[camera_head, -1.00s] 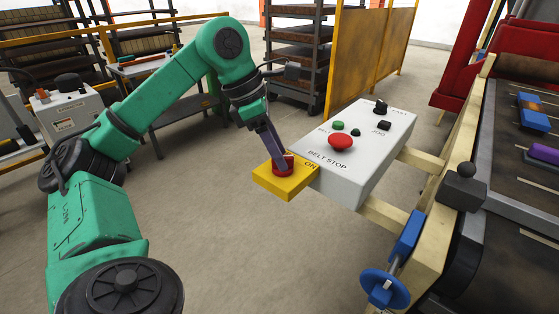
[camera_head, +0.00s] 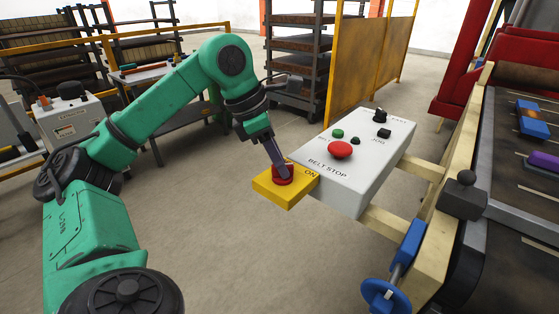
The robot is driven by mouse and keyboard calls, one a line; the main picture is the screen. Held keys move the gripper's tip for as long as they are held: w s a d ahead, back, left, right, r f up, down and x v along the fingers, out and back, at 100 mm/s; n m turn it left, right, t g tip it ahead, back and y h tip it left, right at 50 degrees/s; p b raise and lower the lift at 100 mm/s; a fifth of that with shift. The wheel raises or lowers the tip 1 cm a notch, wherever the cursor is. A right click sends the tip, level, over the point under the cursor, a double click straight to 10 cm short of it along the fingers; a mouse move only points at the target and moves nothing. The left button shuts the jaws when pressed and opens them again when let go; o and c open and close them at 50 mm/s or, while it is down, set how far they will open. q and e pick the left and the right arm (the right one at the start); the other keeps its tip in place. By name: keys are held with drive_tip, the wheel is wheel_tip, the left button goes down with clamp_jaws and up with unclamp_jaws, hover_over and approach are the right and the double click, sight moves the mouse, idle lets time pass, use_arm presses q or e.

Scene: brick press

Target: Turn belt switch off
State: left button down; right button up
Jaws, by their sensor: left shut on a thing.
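The belt switch is a red rotary knob (camera_head: 283,180) on a yellow box (camera_head: 290,197) at the near left end of the grey control panel. The word ON shows on the yellow box, beside the knob. My left gripper (camera_head: 281,172) reaches down from the upper left and is shut on the red knob. Its fingers hide part of the knob. My right gripper is not in view.
The grey control panel (camera_head: 345,185) carries a red mushroom button (camera_head: 340,150) marked BELT STOP, a green button (camera_head: 338,134) and black knobs. The conveyor (camera_head: 510,200) with blue and purple objects is at right. A blue handwheel (camera_head: 386,296) is in front.

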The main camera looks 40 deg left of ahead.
use_arm(q)
drive_tip(key=n+y+p, duration=0.1)
drive_tip(key=n, duration=0.2)
drive_tip(key=shift+r+n+t, duration=0.15)
drive_tip(key=shift+n+t, duration=0.15)
drive_tip(key=shift+n, duration=0.1)
drive_tip(key=n+y+p, duration=0.1)
drive_tip(key=n, duration=0.1)
drive_tip(key=shift+s+d+n+p, duration=0.1)
drive_tip(key=shift+d+n+p, duration=0.05)
drive_tip(key=shift+n+p, duration=0.25)
drive_tip(key=n+y+p, duration=0.1)
drive_tip(key=n+p, duration=0.2)
drive_tip(key=n+y+p, duration=0.1)
drive_tip(key=n+p, duration=0.2)
drive_tip(key=shift+d+r+y, duration=0.15)
drive_tip(key=shift+d+y, duration=0.05)
drive_tip(key=shift+y, duration=0.2)
drive_tip(key=n+p, duration=0.1)
drive_tip(key=n, duration=0.1)
drive_tip(key=shift+n+y+p, duration=0.3)
drive_tip(key=shift+y, duration=0.1)
drive_tip(key=shift+f+n+g+y+p, duration=0.25)
drive_tip(key=shift+n+g+p, duration=0.2)
drive_tip(key=shift+n, duration=0.55)
drive_tip(key=c, duration=0.8)
unclamp_jaws()
drive_tip(key=shift+o, duration=0.2)
